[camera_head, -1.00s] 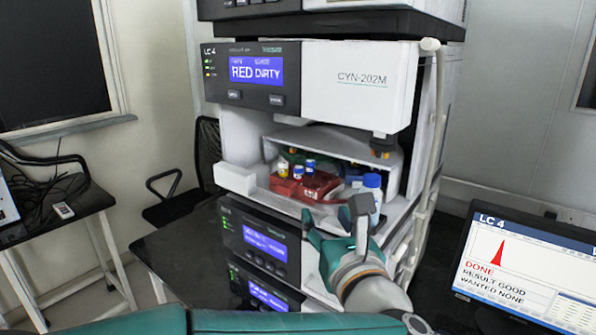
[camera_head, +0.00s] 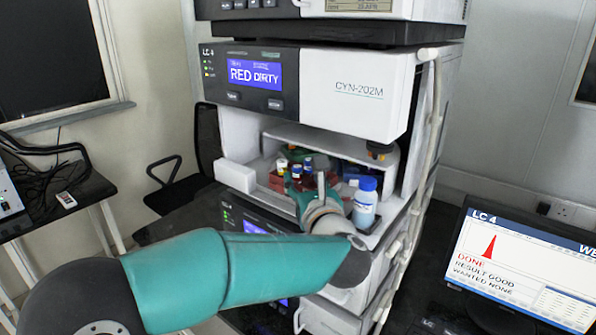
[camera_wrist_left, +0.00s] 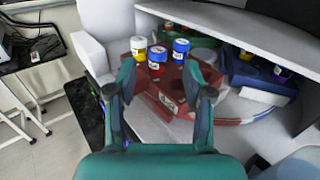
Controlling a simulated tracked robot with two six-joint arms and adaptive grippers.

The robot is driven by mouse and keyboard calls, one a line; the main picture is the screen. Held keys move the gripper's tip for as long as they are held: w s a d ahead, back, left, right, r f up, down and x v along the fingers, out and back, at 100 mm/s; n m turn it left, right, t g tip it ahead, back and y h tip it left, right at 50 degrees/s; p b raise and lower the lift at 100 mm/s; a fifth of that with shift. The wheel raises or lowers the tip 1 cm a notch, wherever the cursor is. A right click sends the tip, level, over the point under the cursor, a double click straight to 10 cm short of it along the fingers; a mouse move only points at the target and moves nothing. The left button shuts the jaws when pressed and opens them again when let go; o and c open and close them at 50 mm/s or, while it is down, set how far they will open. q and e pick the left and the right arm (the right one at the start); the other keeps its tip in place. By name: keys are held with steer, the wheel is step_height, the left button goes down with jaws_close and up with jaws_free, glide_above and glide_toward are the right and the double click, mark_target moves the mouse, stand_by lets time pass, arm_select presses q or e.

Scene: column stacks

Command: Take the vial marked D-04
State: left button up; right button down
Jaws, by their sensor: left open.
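Three small vials stand in a red rack (camera_wrist_left: 150,100) inside the open bay of the column stack. In the head view the vials (camera_head: 307,164) show just beyond my left gripper (camera_head: 310,190). In the wrist view that gripper (camera_wrist_left: 160,72) is open and empty, its fingers spread at the rack's near side. My right gripper is not in view.
A blue rack (camera_wrist_left: 255,75) stands right of the red one, with a green rack (camera_wrist_left: 200,32) behind. A blue-capped bottle (camera_head: 365,203) stands at the bay's right front. The bay's upper shelf edge (camera_wrist_left: 240,30) overhangs the racks. A monitor (camera_head: 530,265) stands at right.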

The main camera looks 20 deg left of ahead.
mark_target(299, 169)
arm_select(q)
steer(key=p+x, duration=0.1)
steer(key=x, duration=0.2)
steer(key=shift+w+a+r+p, duration=0.15)
steer(key=shift+a+r+p, duration=0.1)
steer(key=shift+p, duration=0.1)
steer(key=shift+w+f, duration=0.2)
steer(key=c, duration=0.9)
steer(key=shift+r, duration=0.2)
